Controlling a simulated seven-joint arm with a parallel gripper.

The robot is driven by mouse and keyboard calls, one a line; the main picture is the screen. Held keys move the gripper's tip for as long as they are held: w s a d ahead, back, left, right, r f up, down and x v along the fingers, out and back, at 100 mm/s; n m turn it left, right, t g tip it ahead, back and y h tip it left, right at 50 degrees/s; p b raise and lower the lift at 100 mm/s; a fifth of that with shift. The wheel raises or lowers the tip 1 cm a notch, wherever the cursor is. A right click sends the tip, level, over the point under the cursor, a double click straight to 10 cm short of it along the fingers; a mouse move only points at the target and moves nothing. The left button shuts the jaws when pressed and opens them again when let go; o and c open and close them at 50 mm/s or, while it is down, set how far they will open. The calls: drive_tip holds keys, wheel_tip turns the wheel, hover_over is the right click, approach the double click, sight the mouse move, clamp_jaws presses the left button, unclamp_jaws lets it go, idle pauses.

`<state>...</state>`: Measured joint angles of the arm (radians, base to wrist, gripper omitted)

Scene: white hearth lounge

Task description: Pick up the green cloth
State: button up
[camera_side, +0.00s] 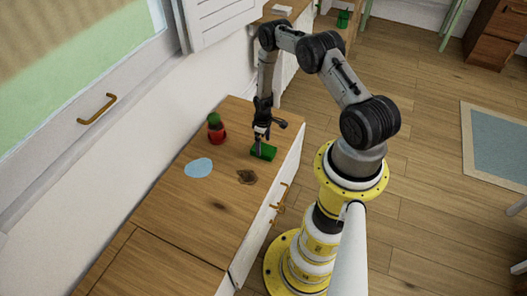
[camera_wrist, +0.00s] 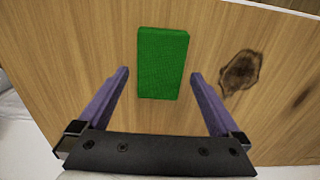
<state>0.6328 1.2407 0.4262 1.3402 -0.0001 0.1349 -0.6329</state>
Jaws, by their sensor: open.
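The green cloth (camera_side: 264,152) is a small flat rectangular block on the wooden cabinet top, near its front edge. In the wrist view the green cloth (camera_wrist: 162,62) lies ahead of my gripper, between the lines of the two fingers. My gripper (camera_wrist: 160,82) is open, with its purple fingers spread wider than the cloth and nothing between them but bare wood and the cloth's near end. In the side view my gripper (camera_side: 260,146) points down right over the cloth's left part. I cannot tell whether the fingertips touch it.
The wooden cabinet top (camera_side: 180,215) carries a red item with a green top (camera_side: 215,129), a light blue round patch (camera_side: 198,168) and a dark brown patch (camera_side: 246,177). The brown patch (camera_wrist: 239,72) shows right of the cloth in the wrist view. The top's lower left is clear.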

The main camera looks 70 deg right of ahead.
sight(263, 149)
drive_tip(key=shift+f, duration=1.8)
drive_tip(key=shift+c, duration=0.3)
drive_tip(key=c, duration=1.1)
drive_tip(key=shift+r, duration=0.1)
